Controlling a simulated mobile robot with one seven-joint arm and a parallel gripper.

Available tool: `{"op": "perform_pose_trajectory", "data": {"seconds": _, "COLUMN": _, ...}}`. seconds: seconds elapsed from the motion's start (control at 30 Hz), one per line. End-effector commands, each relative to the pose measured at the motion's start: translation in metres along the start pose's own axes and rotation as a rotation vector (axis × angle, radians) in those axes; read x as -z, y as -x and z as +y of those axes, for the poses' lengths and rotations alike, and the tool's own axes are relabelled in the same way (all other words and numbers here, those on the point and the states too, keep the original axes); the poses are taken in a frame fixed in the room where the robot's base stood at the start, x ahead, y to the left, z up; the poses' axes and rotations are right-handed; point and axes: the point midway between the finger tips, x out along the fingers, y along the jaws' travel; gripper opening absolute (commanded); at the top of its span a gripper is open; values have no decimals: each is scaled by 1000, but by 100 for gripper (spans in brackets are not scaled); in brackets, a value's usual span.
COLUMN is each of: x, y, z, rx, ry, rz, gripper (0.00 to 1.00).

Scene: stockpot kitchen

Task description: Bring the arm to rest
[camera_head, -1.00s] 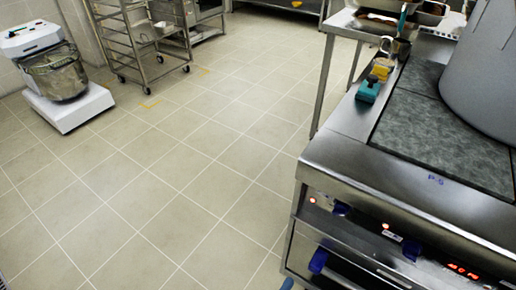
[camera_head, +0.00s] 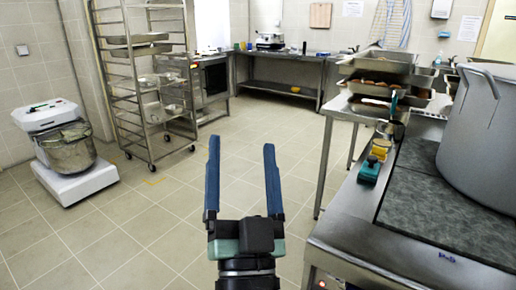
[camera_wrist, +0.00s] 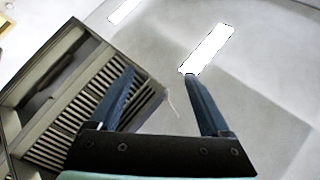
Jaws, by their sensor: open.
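My gripper (camera_head: 242,172) is raised in front of the head camera with its two blue fingers pointing up. The fingers are spread apart and nothing is between them. In the wrist view my gripper (camera_wrist: 160,80) is also open and empty. That view looks up at a pale ceiling (camera_wrist: 260,70) with bright lights (camera_wrist: 208,47) and a slatted vent hood (camera_wrist: 75,95). My gripper touches nothing in either view.
A mixer (camera_head: 66,152) and a rack trolley (camera_head: 125,85) stand at left. The tiled floor (camera_head: 140,235) between is clear.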

Motion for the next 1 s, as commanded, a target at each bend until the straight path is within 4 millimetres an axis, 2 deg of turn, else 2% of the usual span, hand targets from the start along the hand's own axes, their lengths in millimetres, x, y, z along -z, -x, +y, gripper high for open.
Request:
{"op": "perform_pose_trajectory", "data": {"seconds": 0.03, "x": 35, "y": -16, "z": -18, "rx": 37, "ry": 62, "rz": 36, "gripper": 81}}
{"op": "perform_pose_trajectory", "data": {"seconds": 0.17, "x": 106, "y": -37, "z": -49, "rx": 67, "ry": 215, "rz": 91, "gripper": 81}}
{"op": "perform_pose_trajectory", "data": {"seconds": 0.3, "x": 175, "y": -39, "z": -68, "rx": 38, "ry": 343, "rz": 156, "gripper": 81}}
{"op": "perform_pose_trajectory", "data": {"seconds": 0.43, "x": 234, "y": -33, "z": -76, "rx": -22, "ry": 423, "rz": 213, "gripper": 81}}
{"op": "perform_pose_trajectory", "data": {"seconds": 0.5, "x": 242, "y": -49, "z": -81, "rx": -19, "ry": 418, "rz": 195, "gripper": 81}}
{"op": "perform_pose_trajectory", "data": {"seconds": 0.67, "x": 268, "y": -70, "z": -91, "rx": -17, "ry": 416, "rz": 193, "gripper": 81}}
{"op": "perform_pose_trajectory", "data": {"seconds": 1.0, "x": 334, "y": -123, "z": -117, "rx": -15, "ry": 415, "rz": 191, "gripper": 81}}
